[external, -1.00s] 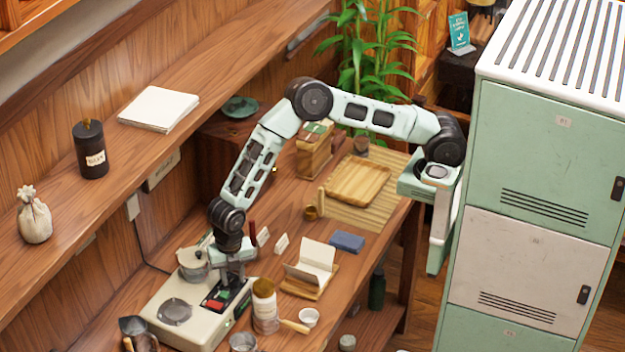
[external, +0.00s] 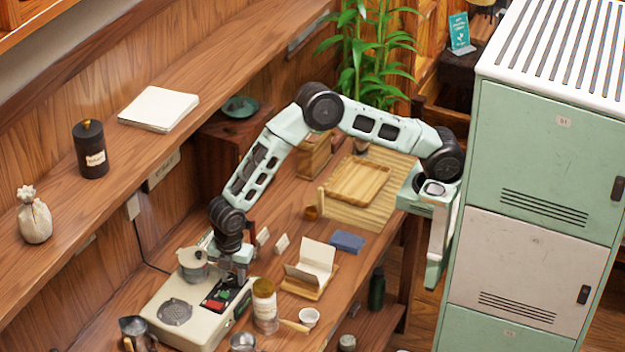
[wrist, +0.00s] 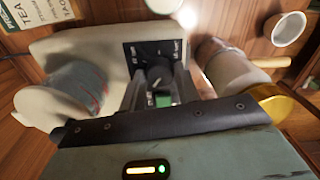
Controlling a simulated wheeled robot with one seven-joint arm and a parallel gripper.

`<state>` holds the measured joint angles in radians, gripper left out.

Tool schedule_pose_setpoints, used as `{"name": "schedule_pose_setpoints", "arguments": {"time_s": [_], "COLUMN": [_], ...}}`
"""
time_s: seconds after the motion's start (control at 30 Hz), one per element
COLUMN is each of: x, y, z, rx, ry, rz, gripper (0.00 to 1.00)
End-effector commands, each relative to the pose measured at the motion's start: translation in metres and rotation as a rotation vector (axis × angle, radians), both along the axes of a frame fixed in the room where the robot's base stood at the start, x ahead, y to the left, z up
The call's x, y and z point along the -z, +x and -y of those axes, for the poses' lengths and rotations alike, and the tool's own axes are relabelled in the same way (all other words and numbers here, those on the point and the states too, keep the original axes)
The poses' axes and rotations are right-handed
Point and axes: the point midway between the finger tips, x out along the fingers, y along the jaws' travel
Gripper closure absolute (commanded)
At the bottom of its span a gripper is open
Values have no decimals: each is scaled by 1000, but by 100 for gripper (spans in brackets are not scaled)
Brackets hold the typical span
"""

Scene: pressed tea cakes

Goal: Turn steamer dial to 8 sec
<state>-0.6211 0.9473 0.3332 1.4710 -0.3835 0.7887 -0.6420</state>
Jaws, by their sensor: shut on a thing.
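The steamer (external: 190,325) is a cream box on the workbench with a dark control panel (external: 215,299) that has green and red buttons. My gripper (external: 240,276) points down at the panel's far end. In the wrist view, my gripper (wrist: 158,82) is shut on the small dark dial (wrist: 157,72), a finger on each side. The dial's panel (wrist: 147,50) shows pale marks around it, too small to read. A green button (wrist: 163,100) shows between the fingers. The dial's pointer direction cannot be made out, and my fingers hide the dial in the external view.
A lidded pot (external: 194,264) stands on the steamer's back part, close to my gripper. A card stand (external: 305,286) is to the right.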

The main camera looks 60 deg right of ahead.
Motion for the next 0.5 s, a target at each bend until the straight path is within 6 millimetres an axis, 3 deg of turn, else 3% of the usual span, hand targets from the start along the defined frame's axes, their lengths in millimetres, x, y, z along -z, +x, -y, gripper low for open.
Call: {"name": "schedule_pose_setpoints", "arguments": {"time_s": [0.5], "x": [0], "y": [0], "z": [-1], "rx": [354], "ry": [2], "rz": [3], "gripper": [91]}}
